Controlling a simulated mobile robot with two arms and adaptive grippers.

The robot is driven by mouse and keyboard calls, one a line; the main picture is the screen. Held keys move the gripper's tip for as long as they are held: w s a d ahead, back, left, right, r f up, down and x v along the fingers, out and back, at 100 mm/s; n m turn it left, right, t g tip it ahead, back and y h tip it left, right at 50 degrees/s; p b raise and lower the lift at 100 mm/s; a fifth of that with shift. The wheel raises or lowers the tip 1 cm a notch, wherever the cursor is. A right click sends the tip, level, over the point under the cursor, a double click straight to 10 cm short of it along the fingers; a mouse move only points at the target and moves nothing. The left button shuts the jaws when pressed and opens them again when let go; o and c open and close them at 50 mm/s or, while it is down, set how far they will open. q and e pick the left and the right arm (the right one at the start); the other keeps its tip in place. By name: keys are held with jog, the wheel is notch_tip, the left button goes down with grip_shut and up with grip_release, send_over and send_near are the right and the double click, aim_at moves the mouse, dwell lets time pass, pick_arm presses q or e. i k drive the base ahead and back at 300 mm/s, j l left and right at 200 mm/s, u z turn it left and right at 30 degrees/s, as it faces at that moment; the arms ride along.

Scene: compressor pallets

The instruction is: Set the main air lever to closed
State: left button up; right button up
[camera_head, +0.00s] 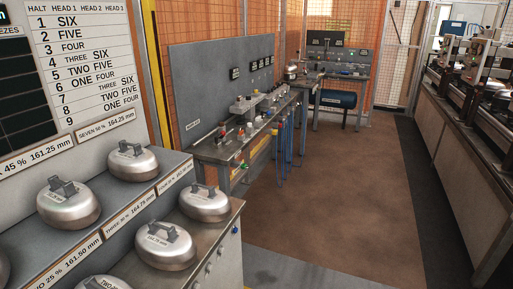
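I cannot make out a part that is clearly the main air lever. A long workbench (225,155) with a grey back panel (215,90) stands along the left wall. It carries small fittings, with small red and green parts near its front end, too small to tell apart. Farther back, a second bench (345,76) has a dark blue tank (337,99) under it. Neither of my grippers is in view.
Metal pucks with handles (69,203) sit on a stepped grey stand (120,196) at the near left, below a board (88,55) of numbers. Brown floor (330,190) lies open through the middle. A long counter (460,150) with machines lines the right.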

aim_at(223, 133)
jog(key=i+j+u, duration=0.25)
jog(key=i, duration=0.3)
jog(key=u, duration=0.35)
jog(key=l+u, duration=0.15)
jog(key=u, duration=0.25)
jog(key=l+u, duration=0.1)
jog(key=u, duration=0.25)
jog(key=i+l+u, duration=0.2)
jog(key=l+u, duration=0.25)
jog(key=l, duration=0.3)
jog(key=i+l+u, duration=0.1)
jog(key=l+u, duration=0.35)
jog(key=l, duration=0.35)
jog(key=l+u, duration=0.4)
jog(key=l, duration=0.45)
